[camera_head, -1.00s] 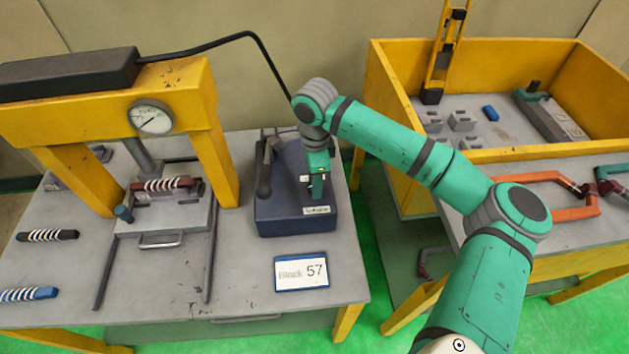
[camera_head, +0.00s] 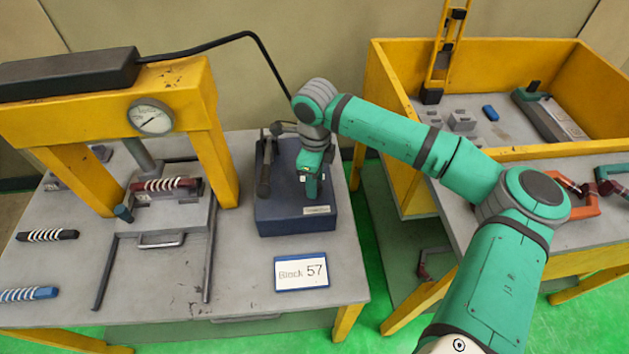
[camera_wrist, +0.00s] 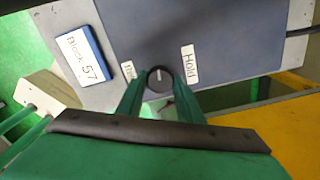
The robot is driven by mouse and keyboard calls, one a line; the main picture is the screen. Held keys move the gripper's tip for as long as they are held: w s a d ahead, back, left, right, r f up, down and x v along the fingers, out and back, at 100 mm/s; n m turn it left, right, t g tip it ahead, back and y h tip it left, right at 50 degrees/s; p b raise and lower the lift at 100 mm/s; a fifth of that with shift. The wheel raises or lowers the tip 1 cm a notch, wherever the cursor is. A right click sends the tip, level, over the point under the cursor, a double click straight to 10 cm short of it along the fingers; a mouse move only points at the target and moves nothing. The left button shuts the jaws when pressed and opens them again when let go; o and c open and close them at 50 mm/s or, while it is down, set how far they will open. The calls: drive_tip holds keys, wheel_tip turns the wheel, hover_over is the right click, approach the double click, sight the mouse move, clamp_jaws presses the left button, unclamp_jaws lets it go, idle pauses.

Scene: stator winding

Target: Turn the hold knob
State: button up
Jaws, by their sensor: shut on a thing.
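The hold knob (camera_wrist: 159,75) is a small dark round knob with a pale pointer mark, on the top of a dark blue box (camera_head: 275,218). In the wrist view it sits between the fingertips of my gripper (camera_wrist: 159,92). A "Hold" label (camera_wrist: 189,64) is on one side of it, and a partly covered label (camera_wrist: 128,70) on the other. In the head view my gripper (camera_head: 312,185) reaches down onto the box top and hides the knob. It is shut on the knob.
A lever (camera_head: 264,168) stands on the box's left side. A "Block 57" card (camera_head: 301,273) lies in front. A yellow press (camera_head: 207,110) with a gauge (camera_head: 151,116) stands at left. A yellow-walled bin (camera_head: 590,75) is at right.

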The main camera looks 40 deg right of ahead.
drive_tip(key=m, duration=0.4)
drive_tip(key=shift+m, duration=0.3)
drive_tip(key=m, duration=0.3)
drive_tip(key=shift+m, duration=0.4)
drive_tip(key=m, duration=0.4)
drive_tip(key=shift+m, duration=1.8)
drive_tip(key=shift+w+r+m, duration=0.1)
drive_tip(key=shift+m, duration=0.2)
drive_tip(key=o, duration=1.1)
drive_tip(key=shift+c, duration=0.2)
wheel_tip(320, 180, up, 11)
drive_tip(key=shift+f, duration=0.2)
